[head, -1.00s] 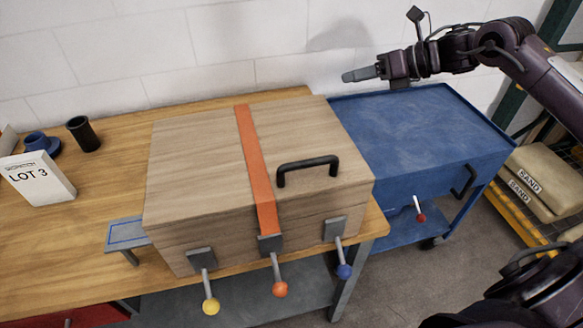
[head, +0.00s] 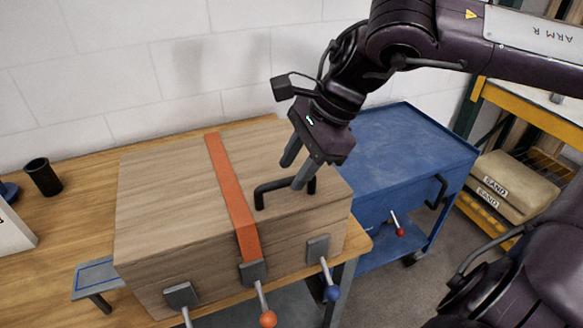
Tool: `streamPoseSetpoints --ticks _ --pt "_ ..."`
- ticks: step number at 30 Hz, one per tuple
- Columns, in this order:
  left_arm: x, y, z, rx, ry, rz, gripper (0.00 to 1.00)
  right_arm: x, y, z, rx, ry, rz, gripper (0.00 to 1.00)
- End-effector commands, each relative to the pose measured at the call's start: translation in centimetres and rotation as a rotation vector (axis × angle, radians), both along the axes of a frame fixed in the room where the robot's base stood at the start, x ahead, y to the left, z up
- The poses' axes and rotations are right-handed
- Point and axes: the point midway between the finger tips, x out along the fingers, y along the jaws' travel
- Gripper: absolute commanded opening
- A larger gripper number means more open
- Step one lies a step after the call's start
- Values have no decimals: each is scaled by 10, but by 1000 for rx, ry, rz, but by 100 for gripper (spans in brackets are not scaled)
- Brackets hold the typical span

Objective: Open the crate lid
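The wooden crate (head: 175,245) stands on the workbench with its lid (head: 165,185) closed. An orange strap (head: 227,185) runs over the lid and down the front. A black bar handle (head: 268,188) is on the lid's right part. Three grey latches are on the front. The middle lever ends in an orange knob (head: 268,319) and the right one in a blue knob (head: 332,293); the left lever's end is cut off. My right gripper (head: 296,171) points down at the handle, fingers apart, one on each side of the bar. Contact cannot be told. My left gripper is not in view.
A blue cart (head: 405,135) with a red-knobbed lever (head: 399,231) stands right of the workbench (head: 65,215). Sandbags (head: 515,182) lie on a rack farther right. A dark cup (head: 43,177) and a white sign (head: 12,232) are at the left.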

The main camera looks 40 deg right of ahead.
Motion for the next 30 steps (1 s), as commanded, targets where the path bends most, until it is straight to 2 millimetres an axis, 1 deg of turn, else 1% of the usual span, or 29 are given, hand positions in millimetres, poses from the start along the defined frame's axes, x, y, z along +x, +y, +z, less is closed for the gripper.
streamPoseSetpoints --ticks 1,4,13,14,21,22,30 --pt "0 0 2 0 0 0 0 1 2 -5 1 3 0 36" --pt "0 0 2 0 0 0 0 3 4 -12 2 1 -1 36" --pt "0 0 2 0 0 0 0 5 5 -15 2 -2 -2 36" --pt "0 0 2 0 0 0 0 5 5 -15 2 -2 -2 35" --pt "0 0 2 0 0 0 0 5 5 -15 2 -2 -2 3" --pt "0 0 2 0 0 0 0 5 5 -15 2 -2 -2 0" --pt "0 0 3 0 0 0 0 4 5 -14 1 -1 -2 0"
